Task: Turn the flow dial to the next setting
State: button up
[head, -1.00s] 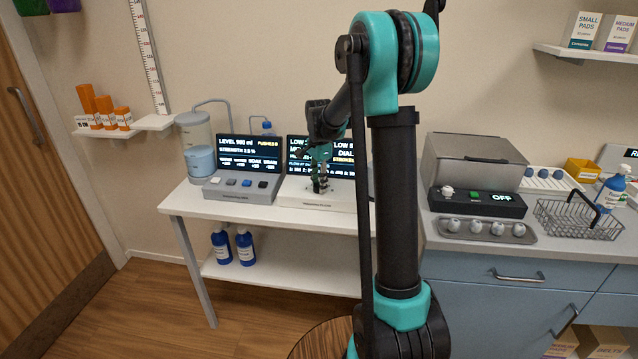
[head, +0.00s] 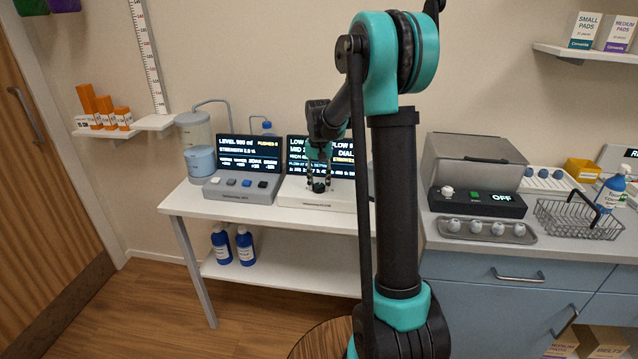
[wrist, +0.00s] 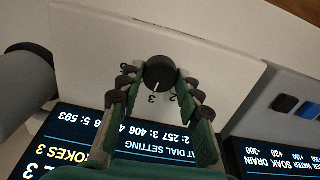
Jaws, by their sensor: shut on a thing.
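The flow dial is a round black knob (wrist: 159,72) on the white panel (wrist: 205,62) of the right-hand console. In the wrist view its white pointer line faces the upside-down "3", with a "2" beside it. My gripper (wrist: 160,90) has one green-and-black finger on each side of the knob and is shut on it. In the head view my gripper (head: 319,180) reaches down to the dial (head: 318,188) in front of the console screen. Finger contact is partly hidden by the finger pads.
The dark screen (wrist: 130,140) behind the dial lists settings with numbers. The left console (head: 240,188) with several buttons stands beside it on the white table (head: 200,202). A clear tank (head: 199,150) stands behind the left console. A counter with a wire basket (head: 575,222) is at the right.

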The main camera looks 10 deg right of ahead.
aim_at(319, 185)
jog(key=n, duration=0.4)
jog(key=shift+n, duration=2.6)
jog(key=o, duration=1.1)
jog(key=shift+o, duration=0.2)
notch_tip(319, 185, up, 12)
